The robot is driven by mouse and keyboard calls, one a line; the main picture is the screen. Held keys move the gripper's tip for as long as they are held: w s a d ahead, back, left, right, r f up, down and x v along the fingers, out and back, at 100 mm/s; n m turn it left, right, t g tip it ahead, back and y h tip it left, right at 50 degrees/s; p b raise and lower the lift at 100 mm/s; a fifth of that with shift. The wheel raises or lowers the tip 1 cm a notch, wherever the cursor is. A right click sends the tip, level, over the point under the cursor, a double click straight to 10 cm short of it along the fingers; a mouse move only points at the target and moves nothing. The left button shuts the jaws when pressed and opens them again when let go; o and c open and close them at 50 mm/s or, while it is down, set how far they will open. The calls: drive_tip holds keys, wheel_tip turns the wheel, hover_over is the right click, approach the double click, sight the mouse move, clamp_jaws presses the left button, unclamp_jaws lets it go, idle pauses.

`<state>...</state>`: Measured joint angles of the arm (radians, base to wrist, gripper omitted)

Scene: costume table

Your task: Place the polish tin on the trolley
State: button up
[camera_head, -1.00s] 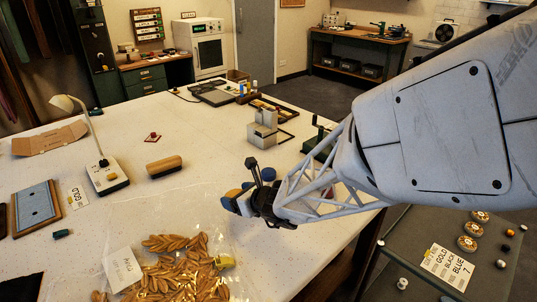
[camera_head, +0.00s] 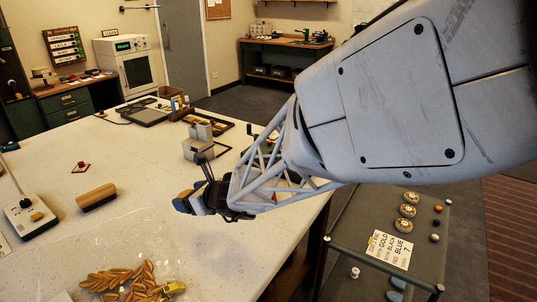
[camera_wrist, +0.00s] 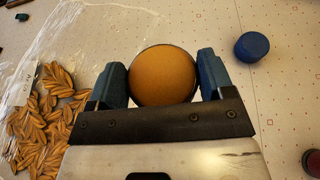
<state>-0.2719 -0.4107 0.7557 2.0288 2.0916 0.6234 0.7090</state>
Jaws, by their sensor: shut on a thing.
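The polish tin, round with a dull orange-gold top, shows in the wrist view (camera_wrist: 162,76) between the two blue fingers of my gripper (camera_wrist: 163,85). My gripper is shut on it. In the head view my gripper (camera_head: 188,203) is over the white table near its right edge, and the tin is only partly visible there. The trolley (camera_head: 372,210) stands right of the table, with a dark grey-green top. A separate round blue tin (camera_wrist: 252,47) sits on the table, right of the gripper in the wrist view.
The trolley carries several patterned round pieces (camera_head: 408,211), small balls and a lettered card (camera_head: 389,249); its left part looks clear. On the table (camera_head: 120,232) are a bag of gold leaves (camera_head: 125,279), a brush (camera_head: 96,196), a lamp base (camera_head: 30,217) and grey blocks (camera_head: 199,143).

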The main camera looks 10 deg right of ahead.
drive_tip(key=w+d+m+t+h, duration=0.2)
drive_tip(key=w+d, duration=0.2)
drive_tip(key=d, duration=1)
drive_tip(key=m+t+h, duration=0.2)
drive_tip(key=m+h, duration=0.4)
hover_over(358, 228)
wheel_tip(358, 228, down, 12)
drive_tip(key=shift+r, duration=0.15)
drive_tip(key=shift+f, duration=2)
drive_tip(key=shift+f, duration=0.1)
drive_tip(key=shift+f, duration=1.9)
drive_tip(key=shift+f, duration=0.15)
